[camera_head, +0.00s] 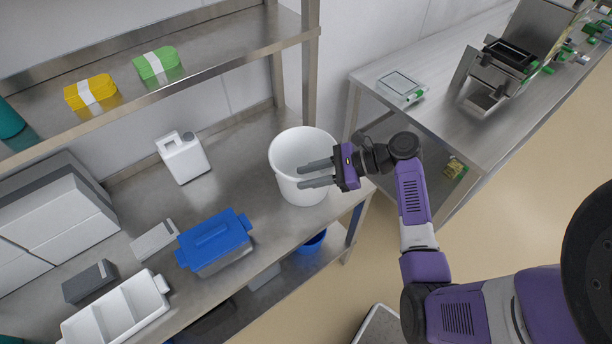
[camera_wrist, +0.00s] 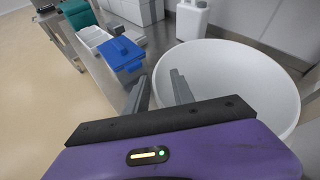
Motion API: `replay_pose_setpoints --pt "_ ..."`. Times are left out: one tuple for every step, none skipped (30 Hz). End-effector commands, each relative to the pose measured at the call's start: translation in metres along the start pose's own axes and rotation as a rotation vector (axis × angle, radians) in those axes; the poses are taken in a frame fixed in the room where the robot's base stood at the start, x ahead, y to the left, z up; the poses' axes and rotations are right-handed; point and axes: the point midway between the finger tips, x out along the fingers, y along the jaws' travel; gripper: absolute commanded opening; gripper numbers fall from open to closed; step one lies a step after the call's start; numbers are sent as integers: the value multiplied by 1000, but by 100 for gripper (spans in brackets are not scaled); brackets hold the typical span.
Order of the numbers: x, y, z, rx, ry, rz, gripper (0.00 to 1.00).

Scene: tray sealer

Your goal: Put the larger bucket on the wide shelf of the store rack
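A large white bucket (camera_head: 287,160) stands upright and open at the right end of the steel rack's middle level (camera_head: 240,160). In the wrist view the white bucket (camera_wrist: 250,75) fills the right side. A smaller blue bucket (camera_head: 313,243) is partly hidden on the level below. My gripper (camera_head: 301,176) is open at the white bucket's near right rim. In the wrist view one finger of my gripper (camera_wrist: 157,74) appears outside the rim and the other inside. Contact cannot be told. Which level is the wide shelf is not clear.
A blue-lidded box (camera_head: 215,242), a white jug (camera_head: 183,157) and a white divided tray (camera_head: 118,312) share the level. The upper shelf (camera_head: 215,50) holds yellow and green packs. A rack post (camera_head: 310,70) rises behind the bucket. A steel bench (camera_head: 440,110) stands right.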

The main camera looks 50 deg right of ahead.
Motion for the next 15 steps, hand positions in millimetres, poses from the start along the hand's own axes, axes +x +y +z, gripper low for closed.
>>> replay_pose_setpoints --pt "-6 -1 0 -1 0 -3 30" --pt "-11 -1 0 -1 1 -3 30" --pt "-18 -1 -1 0 1 -5 30" --pt "-23 -1 -1 0 1 -4 30" --pt "-29 -1 -1 -1 1 -5 30" --pt "-38 -1 -1 -1 1 -5 30" --pt "-44 -1 -1 -2 1 -4 30" --pt "-51 -2 -1 -1 1 -5 30" --pt "-59 -1 0 -2 0 -5 30" --pt "-65 -1 0 -2 0 -5 30" --pt "-71 -1 -1 -2 1 -5 30" --pt "-78 -1 0 -2 0 -4 30" --pt "-83 -1 -1 -1 0 -4 30" --pt "-88 -1 -1 -1 1 -3 30" --pt "-94 -1 0 -1 1 -3 30"
